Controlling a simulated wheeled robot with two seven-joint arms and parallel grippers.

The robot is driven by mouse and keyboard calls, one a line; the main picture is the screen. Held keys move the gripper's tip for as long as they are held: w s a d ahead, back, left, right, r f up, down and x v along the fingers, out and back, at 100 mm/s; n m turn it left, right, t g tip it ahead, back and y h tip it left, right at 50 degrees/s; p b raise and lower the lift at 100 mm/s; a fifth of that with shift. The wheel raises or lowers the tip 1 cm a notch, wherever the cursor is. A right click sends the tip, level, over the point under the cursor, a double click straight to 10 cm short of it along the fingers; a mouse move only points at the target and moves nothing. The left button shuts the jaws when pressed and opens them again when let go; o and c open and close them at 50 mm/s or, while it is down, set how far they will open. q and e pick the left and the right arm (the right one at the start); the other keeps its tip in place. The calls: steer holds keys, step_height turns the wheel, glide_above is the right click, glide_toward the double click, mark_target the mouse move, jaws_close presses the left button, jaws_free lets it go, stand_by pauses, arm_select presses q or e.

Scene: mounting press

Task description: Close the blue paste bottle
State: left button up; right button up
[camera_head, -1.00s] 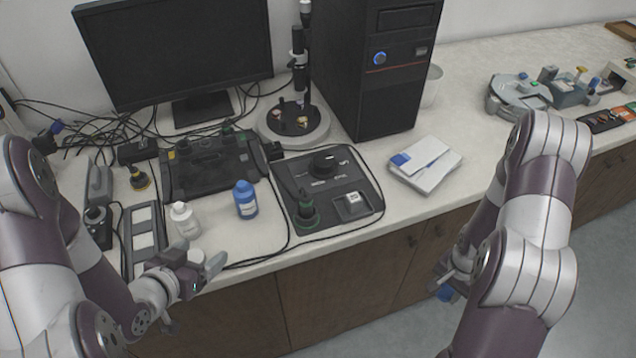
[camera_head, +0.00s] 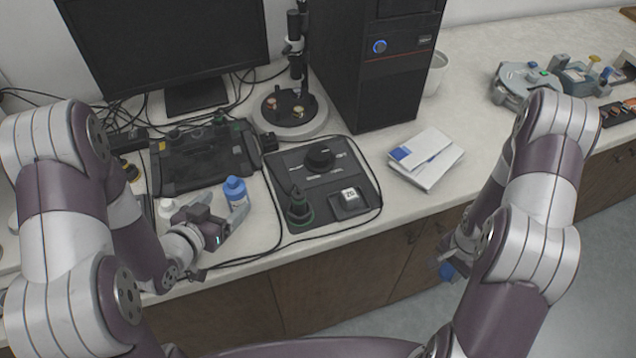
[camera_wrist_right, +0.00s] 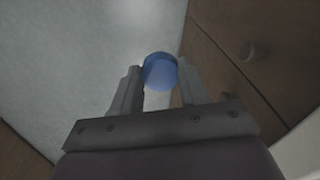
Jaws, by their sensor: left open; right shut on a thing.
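The blue paste bottle (camera_head: 237,196) stands upright on the counter, left of the black control box, with a blue top. My left gripper (camera_head: 215,219) is open, its fingers close to the bottle's left and front; I cannot tell whether they touch it. My right gripper (camera_head: 447,262) is low in front of the counter's edge. It is shut on a blue cap (camera_wrist_right: 160,71), which shows between its fingertips in the right wrist view. A white bottle (camera_head: 168,207) stands left of the blue one, partly hidden by my left gripper.
A black control box (camera_head: 322,170) with a knob lies right of the bottle. A black tray-like device (camera_head: 205,160) lies behind it. Cables run along the counter's front edge.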

mark_target(229, 197)
arm_select(q)
steer(key=shift+w+d+f, duration=0.25)
steer(key=shift+w, duration=0.25)
steer(key=p+x, duration=0.1)
steer(key=x, duration=0.4)
steer(key=shift+w+a, duration=0.15)
steer(key=shift+w, duration=0.1)
steer(key=c, duration=1.2)
